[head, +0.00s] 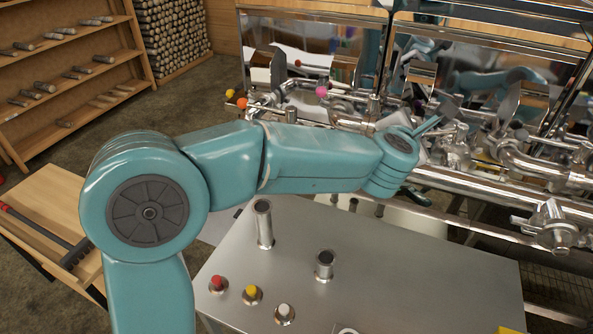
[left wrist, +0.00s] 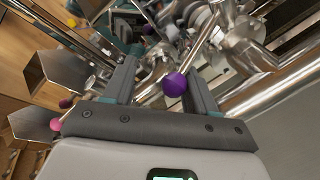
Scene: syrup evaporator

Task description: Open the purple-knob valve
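The purple knob (left wrist: 175,84) sits at the end of a metal valve lever (left wrist: 197,42) in the left wrist view. My left gripper (left wrist: 163,66) is open around it, one finger on each side. The knob is nearer the right finger; whether it touches that finger I cannot tell. A clear gap shows between the knob and the left finger. In the head view my left gripper (head: 432,125) reaches over the pipework, and I cannot make out the purple knob there. My right gripper is in neither view.
Shiny pipes (head: 500,188) and evaporator pans crowd around the gripper. A pink knob (head: 322,91) and an orange knob (head: 242,103) lie left of it. A metal table (head: 400,270) with red (head: 217,283), yellow (head: 252,292) and white (head: 285,311) knobs stands in front.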

